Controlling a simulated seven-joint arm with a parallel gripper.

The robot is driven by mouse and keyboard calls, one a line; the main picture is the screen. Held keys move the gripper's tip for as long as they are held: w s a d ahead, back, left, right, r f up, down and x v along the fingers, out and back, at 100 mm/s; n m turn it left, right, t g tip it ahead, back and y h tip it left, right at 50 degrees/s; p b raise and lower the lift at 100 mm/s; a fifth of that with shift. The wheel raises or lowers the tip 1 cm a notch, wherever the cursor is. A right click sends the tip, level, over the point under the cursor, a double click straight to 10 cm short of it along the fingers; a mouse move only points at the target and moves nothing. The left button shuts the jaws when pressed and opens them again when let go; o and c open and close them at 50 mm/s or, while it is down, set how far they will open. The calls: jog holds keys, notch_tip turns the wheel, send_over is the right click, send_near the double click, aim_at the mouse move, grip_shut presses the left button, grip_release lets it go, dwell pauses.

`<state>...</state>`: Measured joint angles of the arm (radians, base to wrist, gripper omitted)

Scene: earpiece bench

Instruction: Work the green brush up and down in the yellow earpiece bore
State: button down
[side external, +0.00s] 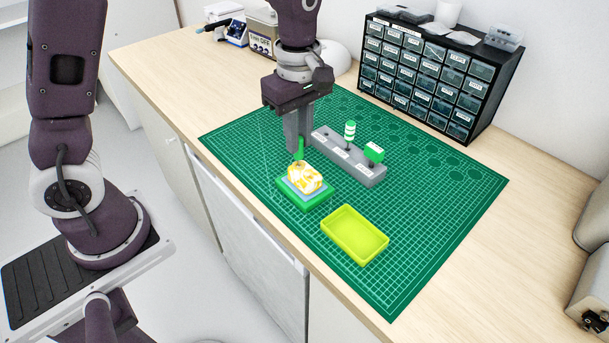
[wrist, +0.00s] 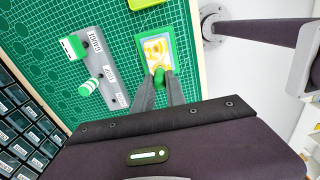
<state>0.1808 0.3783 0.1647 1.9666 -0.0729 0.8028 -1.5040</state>
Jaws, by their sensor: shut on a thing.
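The yellow earpiece (side external: 304,178), mottled yellow and white, sits on a blue pad in a green holder (side external: 306,203) on the mat. It also shows in the wrist view (wrist: 155,50). My gripper (side external: 299,148) is above the earpiece and shut on the green brush (side external: 299,150), which stands roughly upright. In the wrist view the green brush (wrist: 158,76) is between the fingertips at the near edge of the earpiece. The brush's lower end and the bore are hidden, so I cannot tell how deep it is.
A grey tool rack (side external: 350,160) behind holds a green-and-white striped tool (side external: 350,131) and a green block-headed tool (side external: 374,152). An empty yellow-green tray (side external: 355,235) lies to the right. A drawer cabinet (side external: 436,75) stands at the back. The mat's right side (side external: 440,200) is clear.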

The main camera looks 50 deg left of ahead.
jog(key=shift+r, duration=0.1)
jog(key=shift+r, duration=0.5)
jog(key=shift+f, duration=0.2)
dwell(0.4)
jog(key=shift+f, duration=0.4)
jog(key=shift+r, duration=0.6)
jog(key=shift+f, duration=0.15)
jog(key=shift+f, duration=0.45)
jog(key=shift+r, duration=0.1)
dwell(0.3)
